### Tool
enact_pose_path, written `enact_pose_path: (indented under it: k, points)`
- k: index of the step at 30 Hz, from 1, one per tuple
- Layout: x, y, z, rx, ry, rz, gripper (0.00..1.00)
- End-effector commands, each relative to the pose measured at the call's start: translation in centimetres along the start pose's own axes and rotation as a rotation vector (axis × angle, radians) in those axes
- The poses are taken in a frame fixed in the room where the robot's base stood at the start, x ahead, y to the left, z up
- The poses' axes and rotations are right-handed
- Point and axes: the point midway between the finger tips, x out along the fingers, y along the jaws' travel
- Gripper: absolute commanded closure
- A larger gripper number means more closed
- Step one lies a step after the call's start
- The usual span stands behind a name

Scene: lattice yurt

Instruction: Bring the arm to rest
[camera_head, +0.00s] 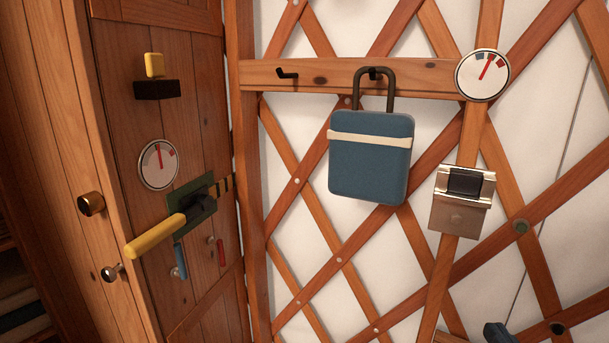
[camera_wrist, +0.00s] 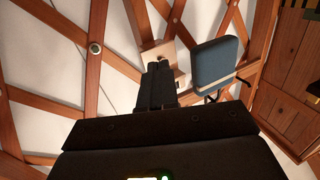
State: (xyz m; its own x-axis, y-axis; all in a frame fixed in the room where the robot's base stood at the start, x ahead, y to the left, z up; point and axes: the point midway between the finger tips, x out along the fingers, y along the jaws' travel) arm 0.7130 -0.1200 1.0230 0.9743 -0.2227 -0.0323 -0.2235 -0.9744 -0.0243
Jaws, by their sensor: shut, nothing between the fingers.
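My gripper (camera_wrist: 159,72) shows in the wrist view with its two dark fingers together and nothing between them. It points toward the lattice wall, its tips overlapping the pale metal box (camera_wrist: 163,52) in the picture. I cannot tell the gap between them. In the head view that metal box (camera_head: 461,202) with a dark window sits on an upright lattice slat. A small dark blue part shows at the bottom right edge of the head view; I cannot tell whether it is mine.
A blue bag (camera_head: 370,165) hangs from a hook on the wooden rail (camera_head: 330,75), close beside my gripper in the wrist view (camera_wrist: 215,62). A round gauge (camera_head: 482,75) is above the box. On the left door, a yellow-handled lever (camera_head: 160,235) sticks out below another gauge (camera_head: 158,165).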

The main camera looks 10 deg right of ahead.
Motion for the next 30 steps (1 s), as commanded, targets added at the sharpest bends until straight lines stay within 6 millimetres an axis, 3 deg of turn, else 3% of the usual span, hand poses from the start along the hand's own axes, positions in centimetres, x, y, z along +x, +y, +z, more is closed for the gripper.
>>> enact_pose_path:
  k: [3, 10, 15, 21, 25, 30]
  points:
    - [-4.5, -1.7, 2.9, 0.006, -0.046, -0.014, 1.00]
    - [-13.0, -3.8, 6.0, -0.001, -0.114, -0.051, 1.00]
    - [-19.2, -4.7, 6.8, -0.015, -0.159, -0.093, 1.00]
    - [-25.9, -5.1, 6.3, -0.038, -0.207, -0.155, 1.00]
    - [-28.9, -5.1, 5.6, -0.050, -0.228, -0.191, 1.00]
    - [-30.6, -5.1, 5.0, -0.058, -0.239, -0.217, 1.00]
